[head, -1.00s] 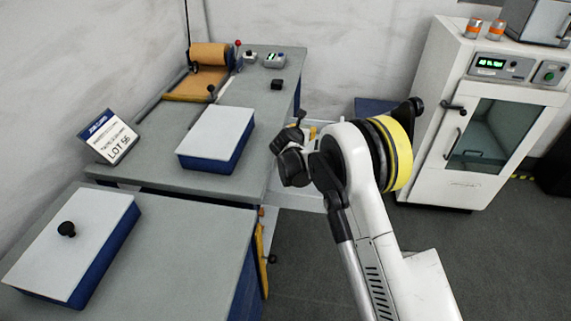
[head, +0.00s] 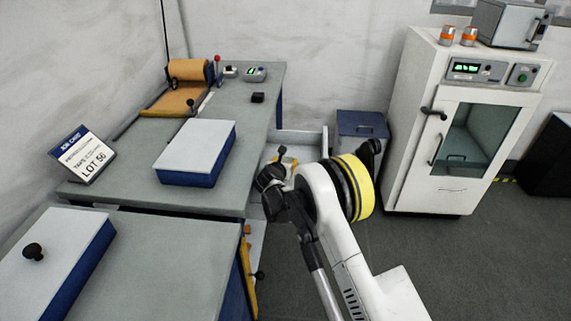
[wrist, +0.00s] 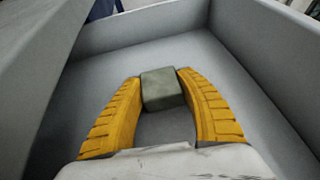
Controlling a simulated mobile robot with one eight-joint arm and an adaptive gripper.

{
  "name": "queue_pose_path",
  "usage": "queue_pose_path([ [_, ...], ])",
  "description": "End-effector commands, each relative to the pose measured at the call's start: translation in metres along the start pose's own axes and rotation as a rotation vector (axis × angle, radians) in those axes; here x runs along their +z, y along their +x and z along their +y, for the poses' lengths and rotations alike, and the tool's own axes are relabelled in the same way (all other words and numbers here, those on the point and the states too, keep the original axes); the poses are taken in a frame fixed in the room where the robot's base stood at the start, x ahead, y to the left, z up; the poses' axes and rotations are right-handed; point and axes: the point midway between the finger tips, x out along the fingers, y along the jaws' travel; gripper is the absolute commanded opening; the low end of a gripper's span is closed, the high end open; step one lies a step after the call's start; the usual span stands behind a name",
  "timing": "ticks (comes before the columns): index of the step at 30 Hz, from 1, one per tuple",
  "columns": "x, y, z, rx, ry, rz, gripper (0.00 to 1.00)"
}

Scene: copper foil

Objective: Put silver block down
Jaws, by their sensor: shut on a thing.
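The silver block (wrist: 162,89) is a dull grey cube between the two yellow fingers of my gripper (wrist: 160,88) in the wrist view. The fingers are shut on it. The block and fingers are inside a grey, open-topped drawer (wrist: 240,75); I cannot tell whether the block touches its floor. In the head view the drawer (head: 298,137) stands out from the right side of the workbench. A bit of my gripper's yellow fingers (head: 288,162) shows behind my dark wrist. The block is hidden there.
The workbench (head: 205,228) carries a blue box with a pale lid (head: 198,148), a sign (head: 82,155) and a small black block (head: 257,97). A blue bin (head: 362,135) stands behind the drawer. A white oven cabinet (head: 455,195) is at right. Floor between is clear.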

Motion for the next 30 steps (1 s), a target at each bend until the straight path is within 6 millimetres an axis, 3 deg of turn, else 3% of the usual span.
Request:
queue_pose_path([
  [3, -0.002, 0.001, 0.000, 0.000, 0.000, -0.001, 0.03],
  [4, -0.003, 0.001, 0.000, 0.000, 0.000, 0.000, 0.47],
  [6, -0.002, 0.001, 0.000, 0.000, 0.000, 0.000, 0.64],
  [17, 0.001, -0.001, 0.000, 0.000, 0.000, 0.000, 0.64],
  [20, 0.002, -0.015, 0.001, 0.001, 0.000, 0.000, 0.64],
  [30, 0.003, -0.090, 0.001, 0.002, -0.001, 0.000, 0.64],
])
